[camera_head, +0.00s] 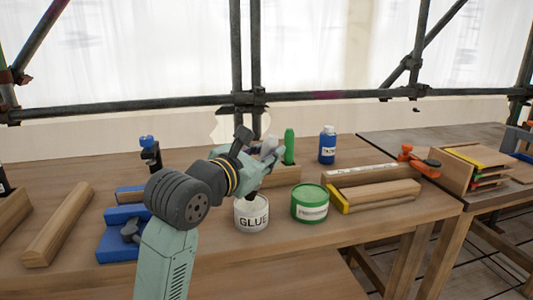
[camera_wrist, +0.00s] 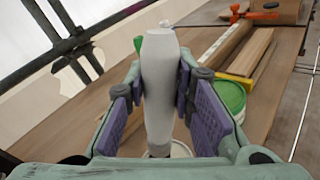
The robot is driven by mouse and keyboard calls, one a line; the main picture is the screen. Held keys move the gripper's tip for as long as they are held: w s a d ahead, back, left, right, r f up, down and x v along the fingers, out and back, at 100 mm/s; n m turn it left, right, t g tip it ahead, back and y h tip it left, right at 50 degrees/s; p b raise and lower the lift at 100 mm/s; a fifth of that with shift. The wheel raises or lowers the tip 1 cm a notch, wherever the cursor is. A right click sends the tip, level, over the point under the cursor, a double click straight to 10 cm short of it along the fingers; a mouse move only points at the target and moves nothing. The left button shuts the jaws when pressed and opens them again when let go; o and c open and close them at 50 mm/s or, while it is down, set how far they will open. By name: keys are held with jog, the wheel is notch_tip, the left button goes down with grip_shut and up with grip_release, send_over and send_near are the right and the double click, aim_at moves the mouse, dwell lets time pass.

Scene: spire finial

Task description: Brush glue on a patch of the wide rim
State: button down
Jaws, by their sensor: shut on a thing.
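My gripper (camera_head: 266,158) is shut on a pale, thick-handled tool, which looks like the glue brush (camera_wrist: 158,85). In the wrist view, the handle stands between the two purple pads. The brush's lower end is mostly hidden, so I cannot see its bristles or any glue on them. The white pot labelled GLUE (camera_head: 252,214) stands on the bench just below my gripper. Part of a pale pot rim (camera_wrist: 181,150) shows behind the brush in the wrist view. I cannot tell whether the brush tip is inside the pot. I cannot make out the wide rim in either view.
A green-lidded tin (camera_head: 310,203) stands right of the glue pot. Behind are a wooden holder (camera_head: 285,175) with a green-handled tool (camera_head: 289,146) and a blue bottle (camera_head: 327,145). Wooden blocks (camera_head: 372,190) lie right. Scaffold poles (camera_head: 150,106) cross behind the bench.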

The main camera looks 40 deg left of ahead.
jog(key=shift+f+b, duration=0.65)
dwell(1.7)
jog(key=shift+r+p, duration=2.2)
jog(key=shift+r, duration=1.45)
jog(key=shift+f, duration=0.1)
